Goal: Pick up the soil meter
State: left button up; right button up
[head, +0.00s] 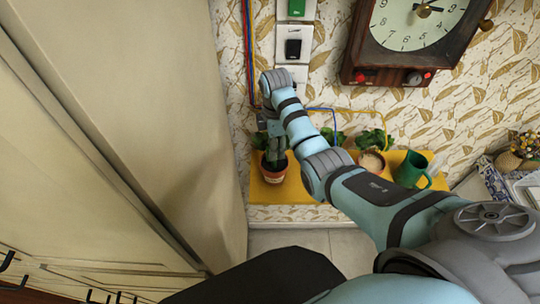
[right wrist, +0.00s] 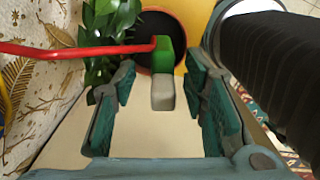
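The soil meter (right wrist: 163,57) shows in the right wrist view as a small block, green with a pale grey end, and a red cable meets its side. It appears upright in the dark soil of a plant pot. My right gripper (right wrist: 161,75) is open, one finger to the left of the meter and one to the right, with gaps on both sides. In the head view my right gripper (head: 273,128) is over the left potted plant (head: 274,170), and the meter cannot be made out there. My left gripper is not in view.
The pot stands on a yellow shelf (head: 310,190) against a patterned wall. A second pot (head: 371,162) and a green watering can (head: 411,170) stand to its right. A wooden clock (head: 415,35) hangs above. A pale cabinet (head: 150,110) closes off the left side.

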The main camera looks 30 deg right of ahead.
jog(key=shift+s+r, duration=0.1)
grip_shut()
